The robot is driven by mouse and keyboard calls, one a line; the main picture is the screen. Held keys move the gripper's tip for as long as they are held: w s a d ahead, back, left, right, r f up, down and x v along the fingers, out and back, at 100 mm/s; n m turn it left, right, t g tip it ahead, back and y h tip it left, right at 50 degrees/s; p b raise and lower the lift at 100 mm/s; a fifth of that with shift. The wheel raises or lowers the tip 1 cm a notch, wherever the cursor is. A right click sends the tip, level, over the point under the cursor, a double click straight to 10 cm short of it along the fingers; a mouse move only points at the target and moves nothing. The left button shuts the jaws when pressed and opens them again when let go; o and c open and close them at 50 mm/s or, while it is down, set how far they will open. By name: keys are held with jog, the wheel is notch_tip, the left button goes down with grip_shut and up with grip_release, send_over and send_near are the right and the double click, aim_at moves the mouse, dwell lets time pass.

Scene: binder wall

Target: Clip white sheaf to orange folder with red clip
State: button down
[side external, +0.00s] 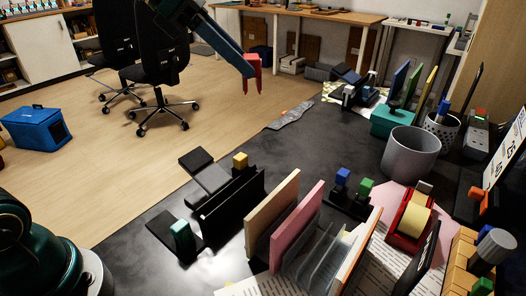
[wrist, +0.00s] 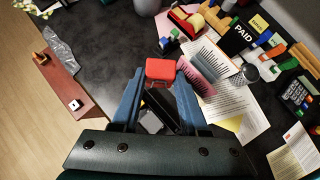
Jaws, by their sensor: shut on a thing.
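My gripper (wrist: 160,78) has blue fingers shut on the red clip (wrist: 160,70). In the side view the red clip (side external: 252,75) hangs in the air at the top middle, prongs down, well clear of the desk things. An upright panel with an orange edge, likely the orange folder (side external: 362,240), stands at the front right of the row of upright folders. A pale layer along its left face may be the white sheaf (side external: 343,248), but I cannot tell for sure.
Black (side external: 228,210), tan (side external: 271,214) and pink (side external: 297,226) upright panels stand to the left in the row. A grey bin (side external: 411,153), a tape dispenser (side external: 410,221) and small colored blocks crowd the right. Printed sheets (wrist: 236,103) lie flat. The desk's far left is mostly clear.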

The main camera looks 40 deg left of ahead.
jog(key=s+d+f+m+g+h, duration=0.1)
jog(key=d+f+m+g, duration=0.2)
jog(key=d, duration=0.8)
jog(key=s+d+f+m+g+h, duration=0.1)
jog(key=d+f+m+g, duration=0.2)
jog(key=d, duration=0.8)
notch_tip(320, 180, down, 2)
jog(key=m, duration=0.2)
jog(key=shift+s+d+f+m, duration=0.2)
jog(key=shift+s+d+m, duration=0.1)
jog(key=shift+m, duration=0.1)
jog(key=shift+f, duration=2.25)
jog(key=shift+a+f, duration=0.1)
jog(key=shift+f, duration=1.85)
jog(key=shift+c, duration=1.8)
grip_release()
